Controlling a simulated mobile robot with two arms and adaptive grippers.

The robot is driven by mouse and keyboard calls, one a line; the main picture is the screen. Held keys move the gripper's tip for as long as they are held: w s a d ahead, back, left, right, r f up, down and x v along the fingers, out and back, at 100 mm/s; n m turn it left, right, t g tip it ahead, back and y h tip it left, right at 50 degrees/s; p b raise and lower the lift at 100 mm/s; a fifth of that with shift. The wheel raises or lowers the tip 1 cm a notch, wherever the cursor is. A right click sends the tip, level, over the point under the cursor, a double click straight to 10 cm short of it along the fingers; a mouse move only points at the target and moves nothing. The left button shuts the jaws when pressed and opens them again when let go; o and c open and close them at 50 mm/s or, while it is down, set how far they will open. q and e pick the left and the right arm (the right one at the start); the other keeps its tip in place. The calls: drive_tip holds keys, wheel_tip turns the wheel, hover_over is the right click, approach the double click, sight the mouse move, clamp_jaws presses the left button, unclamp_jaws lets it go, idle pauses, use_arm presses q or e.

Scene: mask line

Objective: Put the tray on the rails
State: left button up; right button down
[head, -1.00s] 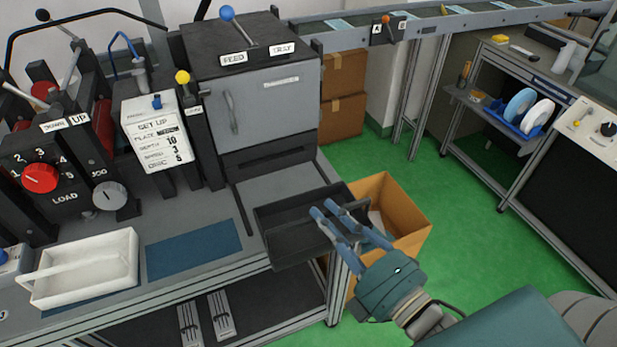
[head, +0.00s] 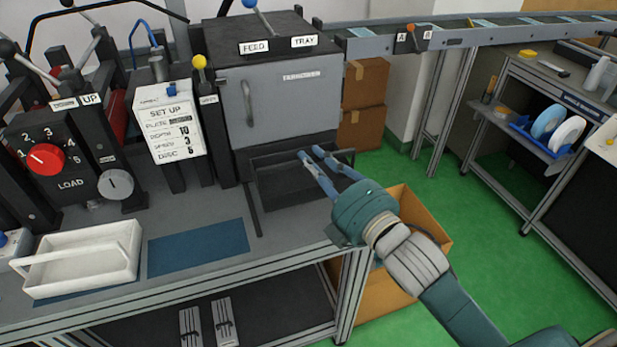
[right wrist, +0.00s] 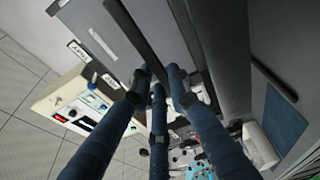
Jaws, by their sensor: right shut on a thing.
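The dark grey tray (head: 282,185) is at the opening under the grey cabinet door, above the bench. My right gripper (head: 313,157) is shut on the tray's right part, with its blue fingers over the tray. A thin dark strip (head: 253,212), which may be one of the rails, runs along the bench at the tray's left. The other rail is hidden or cannot be told apart. Whether the tray touches the rails cannot be told. In the right wrist view, the blue fingers (right wrist: 160,85) show beside dark bars. My left gripper is not in view.
The cabinet (head: 283,100) with FEED and TRAY labels stands just behind the tray. An open cardboard box (head: 430,225) is on the floor right of the bench. A white carrier (head: 80,262) and a blue mat (head: 197,248) lie on the bench at left.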

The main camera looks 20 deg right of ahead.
sight(308, 183)
drive_tip(key=w, duration=0.3)
drive_tip(key=shift+w+r, duration=0.15)
drive_tip(key=shift+w, duration=0.1)
wheel_tip(308, 183, down, 3)
drive_tip(key=shift+w+a+r, duration=0.1)
drive_tip(key=shift+r, duration=0.05)
wheel_tip(308, 183, down, 4)
drive_tip(key=shift+r, duration=0.2)
drive_tip(key=shift+w+f, duration=0.1)
drive_tip(key=shift+f, duration=0.35)
drive_tip(key=shift+f, duration=0.2)
drive_tip(key=c, duration=1.6)
unclamp_jaws()
drive_tip(key=shift+c, duration=0.2)
